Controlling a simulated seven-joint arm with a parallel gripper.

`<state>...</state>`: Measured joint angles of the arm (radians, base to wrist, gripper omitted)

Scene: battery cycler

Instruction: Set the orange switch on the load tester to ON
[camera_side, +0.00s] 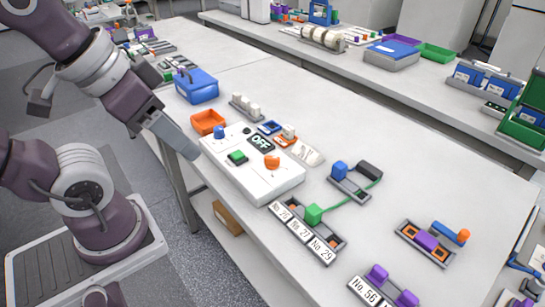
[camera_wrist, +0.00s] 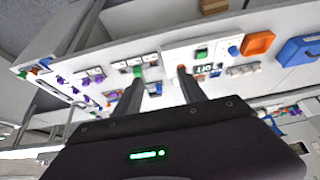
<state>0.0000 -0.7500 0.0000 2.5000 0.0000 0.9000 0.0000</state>
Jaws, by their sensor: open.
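The load tester (camera_side: 254,185) is a white box near the table's left edge in the side view. It has a dark display reading OFF (camera_side: 261,142), a green button (camera_side: 237,157), a blue knob (camera_side: 219,132) and an orange switch (camera_side: 271,162). My gripper (camera_side: 192,154) is left of the box, apart from the orange switch. In the wrist view my gripper (camera_wrist: 160,76) has its two fingers spread with nothing between them. The load tester (camera_wrist: 178,52) shows there behind the right fingertip, and I cannot clearly make out the orange switch.
An orange tray (camera_side: 207,122) and a blue case (camera_side: 197,86) stand behind the tester. Labelled holders (camera_side: 306,232), a green connector (camera_side: 313,214) with a cable and a blue-and-black fixture (camera_side: 350,180) lie to its right. The table's middle (camera_side: 330,110) is clear.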

